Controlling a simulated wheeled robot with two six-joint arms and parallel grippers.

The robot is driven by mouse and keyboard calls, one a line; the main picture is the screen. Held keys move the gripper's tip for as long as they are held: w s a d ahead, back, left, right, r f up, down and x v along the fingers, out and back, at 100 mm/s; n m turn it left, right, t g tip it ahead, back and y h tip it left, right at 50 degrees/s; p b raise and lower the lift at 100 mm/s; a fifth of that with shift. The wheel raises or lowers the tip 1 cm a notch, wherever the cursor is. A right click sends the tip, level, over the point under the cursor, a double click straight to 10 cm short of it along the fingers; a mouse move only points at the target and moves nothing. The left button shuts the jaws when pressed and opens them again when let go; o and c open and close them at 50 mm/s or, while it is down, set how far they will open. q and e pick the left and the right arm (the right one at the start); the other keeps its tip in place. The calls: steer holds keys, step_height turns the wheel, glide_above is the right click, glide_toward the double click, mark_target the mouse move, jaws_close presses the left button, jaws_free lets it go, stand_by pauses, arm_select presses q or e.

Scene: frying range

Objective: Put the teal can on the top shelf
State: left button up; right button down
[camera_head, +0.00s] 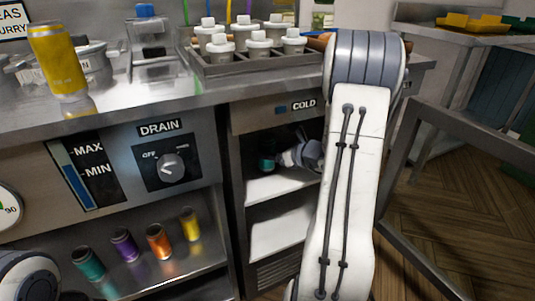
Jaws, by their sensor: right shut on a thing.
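A dark teal can (267,161) is inside the open cold cabinet, just above or on its top shelf (285,183); I cannot tell whether it touches the shelf. My right gripper (277,157) reaches in from the right and is shut on this can. My right arm covers the right part of the cabinet opening. Another teal can (88,263) stands at the left of a row on the low shelf under the drain panel. My left gripper is not in view; only part of my left arm shows at the lower left.
Purple (125,245), orange (159,241) and yellow (190,224) cans stand on the low shelf. A lower cabinet shelf (280,236) looks empty. A large yellow can (57,62) and a rack of white-lidded bottles (225,72) stand on the counter. The cabinet door (460,135) hangs open at right.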

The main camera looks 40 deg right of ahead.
steer(key=shift+r, duration=0.15)
steer(key=shift+f, duration=0.25)
steer(key=shift+c, duration=0.4)
jaws_free()
steer(key=shift+r, duration=0.15)
steer(key=shift+s+r, duration=0.1)
steer(key=shift+r, duration=0.1)
steer(key=p+v, duration=0.4)
steer(key=v, duration=0.7)
steer(key=shift+s, duration=0.4)
